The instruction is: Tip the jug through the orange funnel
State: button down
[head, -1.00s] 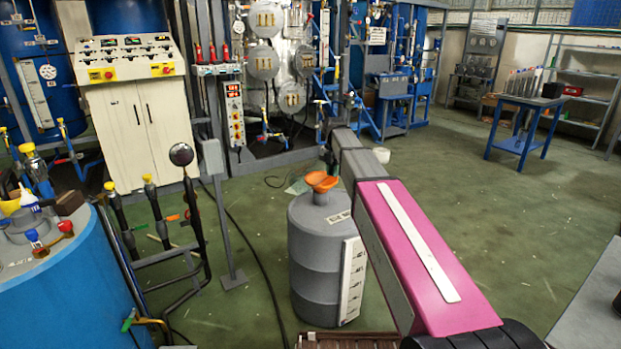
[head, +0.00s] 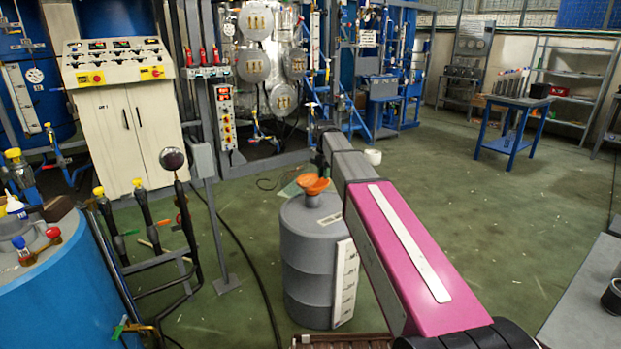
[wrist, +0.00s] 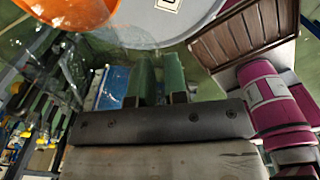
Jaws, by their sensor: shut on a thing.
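The orange funnel (head: 313,185) sits on top of the grey drum (head: 305,250) in the head view. In the wrist view the funnel (wrist: 75,12) is large at the top left, over the pale drum top (wrist: 160,22). My gripper (wrist: 158,62) shows its two green fingers below the drum edge. It is shut on the jug, which appears as a clear, glassy shape (wrist: 75,65) left of the fingers, close to the funnel. The jug's outline, tilt and contents are hard to make out. In the head view my arm hides the gripper.
A blue drum (head: 60,290) with valves stands at the left front, beside a rack of black pipes (head: 150,235). A grey post (head: 210,210) stands left of the grey drum. A brown slatted box (wrist: 245,35) lies beside the drum. Open floor lies to the right.

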jog(key=t, duration=0.3)
jog(key=s+n+t, duration=0.1)
jog(key=t, duration=0.2)
jog(key=s+a+t, duration=0.1)
jog(key=t, duration=0.2)
jog(key=shift+f+n, duration=0.4)
jog(key=r+t, duration=0.1)
jog(key=t+h, duration=0.1)
jog(key=t, duration=0.1)
jog(key=r+n+t, duration=0.1)
jog(key=shift+w+d+r+h, duration=0.2)
jog(key=shift+w+r+h, duration=0.1)
jog(key=shift+h, duration=0.1)
jog(key=shift+w+d+r+n+t+h, duration=0.15)
jog(key=shift+w+d+n+t, duration=0.15)
jog(key=shift+t, duration=0.45)
jog(key=shift+w+d+r+n+t+h, duration=0.1)
jog(key=shift+w+r+n+t+h, duration=0.2)
jog(key=shift+t, duration=0.5)
jog(key=shift+w+d+r+n+t+h, duration=0.1)
jog(key=shift+w+d+t, duration=0.1)
jog(key=shift+w+t, duration=0.4)
jog(key=shift+s+t, duration=0.15)
jog(key=shift+t, duration=0.2)
